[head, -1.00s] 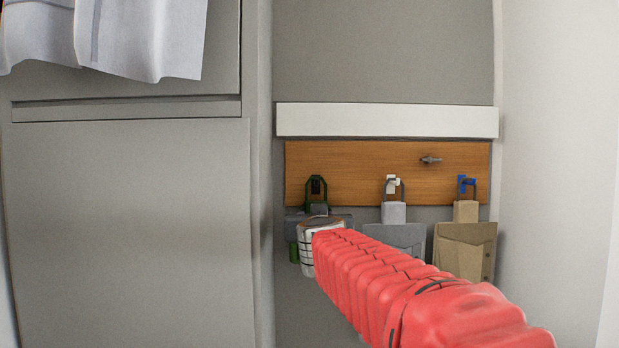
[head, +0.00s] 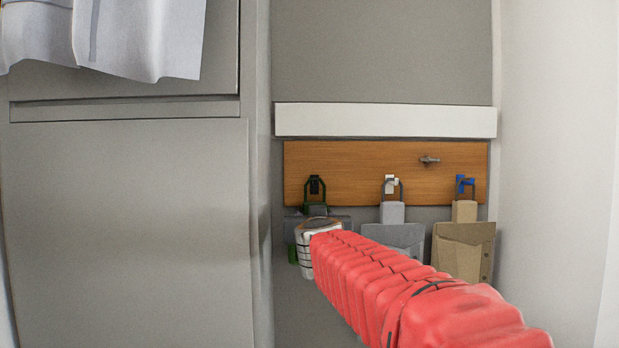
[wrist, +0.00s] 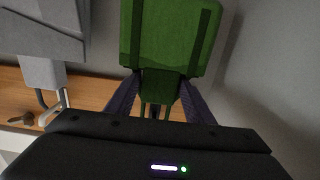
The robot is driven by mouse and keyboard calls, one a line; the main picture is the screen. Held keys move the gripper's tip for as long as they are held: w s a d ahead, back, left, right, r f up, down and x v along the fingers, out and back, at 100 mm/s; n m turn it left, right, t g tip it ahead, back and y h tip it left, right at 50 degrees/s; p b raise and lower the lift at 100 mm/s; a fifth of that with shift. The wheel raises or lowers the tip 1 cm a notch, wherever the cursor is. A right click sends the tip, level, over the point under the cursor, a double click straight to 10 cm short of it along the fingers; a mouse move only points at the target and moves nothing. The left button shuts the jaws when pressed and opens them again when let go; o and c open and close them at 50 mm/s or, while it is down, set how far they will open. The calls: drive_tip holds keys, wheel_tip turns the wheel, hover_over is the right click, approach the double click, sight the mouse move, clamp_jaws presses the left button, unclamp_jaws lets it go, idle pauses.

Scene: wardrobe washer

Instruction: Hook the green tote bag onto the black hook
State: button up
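The green tote bag (wrist: 168,38) fills the upper middle of the wrist view, which shows the scene upside down. My gripper (wrist: 160,84) has its two dark fingers against both sides of the bag's narrow neck. In the head view the bag's green strap loop (head: 306,199) stands upright in front of the wooden board. The black hook (head: 315,184) shows inside this loop; I cannot tell whether the strap rests on it. My gripper and arm hide most of the bag in the head view.
A grey bag (head: 392,233) hangs at the white hook (head: 390,181) and a tan bag (head: 464,247) at the blue hook (head: 461,182), both to the right. A metal peg (head: 429,160) sticks out of the wooden board (head: 350,165). A grey cabinet (head: 130,220) stands on the left.

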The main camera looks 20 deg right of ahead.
drive_tip(key=o, duration=0.4)
drive_tip(key=v, duration=1.3)
drive_tip(key=shift+s, duration=0.4)
